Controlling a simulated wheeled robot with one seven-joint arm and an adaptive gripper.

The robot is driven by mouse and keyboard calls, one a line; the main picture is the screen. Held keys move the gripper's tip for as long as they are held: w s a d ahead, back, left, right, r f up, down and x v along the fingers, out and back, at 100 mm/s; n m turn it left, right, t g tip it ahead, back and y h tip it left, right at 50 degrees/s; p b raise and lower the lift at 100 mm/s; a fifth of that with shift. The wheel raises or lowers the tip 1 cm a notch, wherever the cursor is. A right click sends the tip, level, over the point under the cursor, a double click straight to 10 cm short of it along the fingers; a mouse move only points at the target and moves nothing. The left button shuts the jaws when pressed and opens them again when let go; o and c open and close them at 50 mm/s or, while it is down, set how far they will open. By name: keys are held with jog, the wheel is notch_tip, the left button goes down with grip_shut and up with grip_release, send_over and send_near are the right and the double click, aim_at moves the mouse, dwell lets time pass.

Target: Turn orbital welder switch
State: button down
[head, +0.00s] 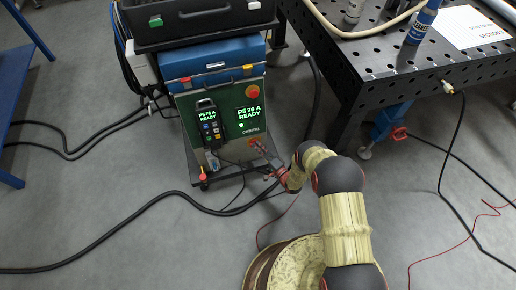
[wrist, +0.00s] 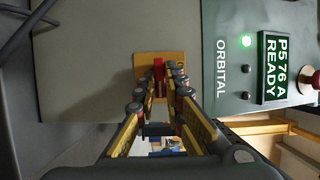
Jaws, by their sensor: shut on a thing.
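The orbital welder (head: 228,94) is a cabinet with a green front panel and lit text "P5 76 A READY". In the wrist view its panel (wrist: 232,92) shows sideways, with the word ORBITAL and a lit green lamp. The switch (wrist: 158,70) is a red handle on a yellow plate (wrist: 142,62). My gripper (wrist: 157,88) faces the plate, with its fingers on either side of the red handle and shut on it. The handle's lower part is partly hidden between the fingers. In the head view my gripper (head: 264,155) is at the panel's lower right corner, covering most of the switch.
A handheld pendant (head: 210,124) hangs on the panel's left. A red button (head: 253,90) sits at its upper right. A blue case (head: 215,62) lies on top. A perforated table (head: 400,60) stands to the right. Black cables (head: 130,212) cross the floor at left.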

jog(key=shift+s+a+r+n+g+h+p, duration=0.1)
jog(key=shift+a+n+g+h+p, duration=0.2)
jog(key=shift+n+h, duration=1.5)
jog(key=shift+s+d+r+n+g+h+p, duration=0.15)
jog(key=shift+n+h+p, duration=0.45)
jog(key=shift+n, duration=2.05)
jog(key=shift+w+a+r+n+g+h+p, duration=0.15)
jog(key=shift+a+n+h, duration=0.1)
jog(key=shift+n+h, duration=1.65)
jog(key=shift+s+n+y, duration=0.1)
jog(key=shift+n+y, duration=0.3)
jog(key=shift+n, duration=0.05)
jog(key=c, duration=1.9)
grip_release()
